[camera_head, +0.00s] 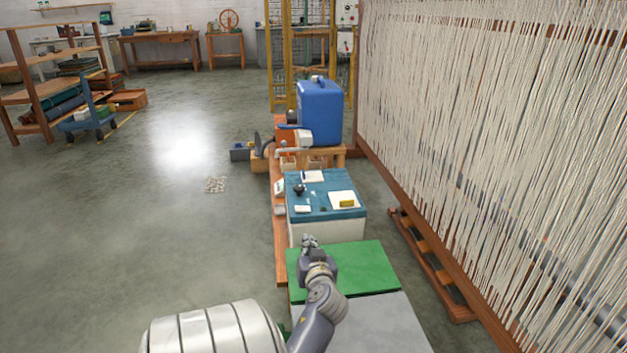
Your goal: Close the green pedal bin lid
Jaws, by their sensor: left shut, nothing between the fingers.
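The green bin lid (370,265) shows as a flat, roughly level green panel at the lower middle. It lies between a white-sided box with a teal top and a grey surface. The bin's body under it is mostly hidden, so I cannot tell whether the lid sits fully down. My left gripper (309,241) is shut and empty, over the lid's far left edge. I cannot tell whether it touches the lid. My left forearm hides part of the lid's left side. My right gripper is not in view.
The teal-topped box (330,212) carries papers and small items just beyond the lid. A blue container (320,113) stands farther back. A grey surface (385,325) lies nearer. A large loom with white threads (490,150) fills the right. The floor at left is open.

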